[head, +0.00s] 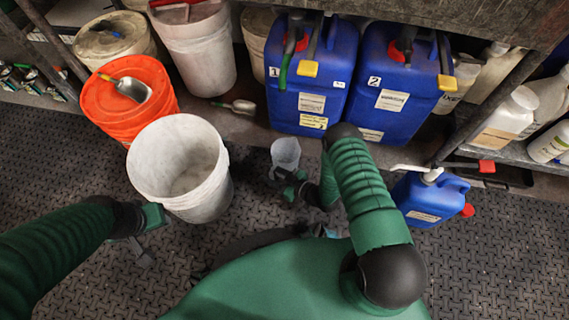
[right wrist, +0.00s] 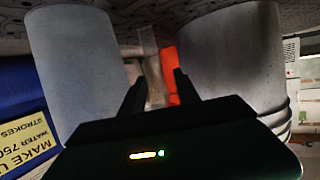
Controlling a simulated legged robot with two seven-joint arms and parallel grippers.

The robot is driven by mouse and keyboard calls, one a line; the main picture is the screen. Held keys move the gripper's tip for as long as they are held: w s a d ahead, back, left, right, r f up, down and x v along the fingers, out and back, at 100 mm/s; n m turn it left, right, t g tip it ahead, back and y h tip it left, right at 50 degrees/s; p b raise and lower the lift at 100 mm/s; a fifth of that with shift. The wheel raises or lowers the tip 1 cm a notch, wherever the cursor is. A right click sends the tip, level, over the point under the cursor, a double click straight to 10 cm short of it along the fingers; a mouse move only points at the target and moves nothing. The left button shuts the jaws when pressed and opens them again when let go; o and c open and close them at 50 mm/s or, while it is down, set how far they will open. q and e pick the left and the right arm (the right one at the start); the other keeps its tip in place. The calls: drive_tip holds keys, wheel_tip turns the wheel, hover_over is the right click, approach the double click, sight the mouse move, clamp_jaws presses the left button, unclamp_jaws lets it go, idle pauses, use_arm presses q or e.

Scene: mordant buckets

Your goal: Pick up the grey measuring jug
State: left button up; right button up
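The grey measuring jug (head: 286,152) stands on the dark mat, right of the white bucket (head: 180,165). My right gripper (head: 287,178) is at the jug's near side, low down; I cannot tell whether they touch. In the right wrist view, my right gripper (right wrist: 158,88) has its dark fingers apart. A large pale grey cylinder, probably the jug (right wrist: 75,70), fills the left there, beside the fingers rather than between them. The white bucket (right wrist: 230,60) is close on the right. My left gripper (head: 148,232) is near the white bucket's lower left; its fingers are unclear.
An orange bucket (head: 125,105) with a metal scoop (head: 133,89) stands behind the white bucket. Blue containers (head: 312,80) stand at the shelf behind the jug. A small blue jerrycan (head: 428,200) is at the right. The mat (head: 500,260) is clear at lower right.

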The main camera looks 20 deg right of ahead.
clamp_jaws()
idle(1.2)
